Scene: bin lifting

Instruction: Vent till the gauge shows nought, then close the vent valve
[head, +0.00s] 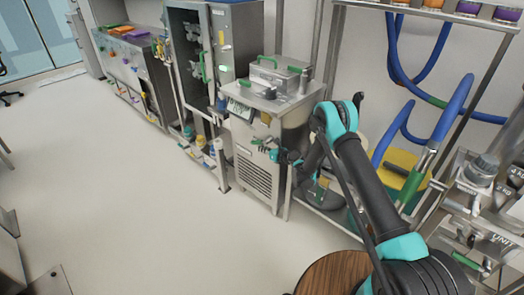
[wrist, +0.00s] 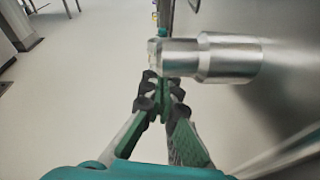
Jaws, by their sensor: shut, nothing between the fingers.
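My gripper (wrist: 164,88) has green fingers with dark pads, drawn together and empty. In the wrist view a shiny metal cylindrical fitting (wrist: 228,58) sticks out sideways just beyond and above the fingertips. A paler end piece lies at its left end, close to the tips; I cannot tell whether they touch. In the head view my arm reaches to the front of a steel machine (head: 258,172) with a louvred front and small coloured fittings. I cannot make out the gauge's reading, or tell which fitting is the vent valve.
A steel cabinet (head: 243,45) with an open front stands behind the machine. A rack with blue hoses (head: 452,115) and metal fittings stands at the right. A round wooden top (head: 325,275) is near my base. The pale floor (head: 130,190) at left is clear.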

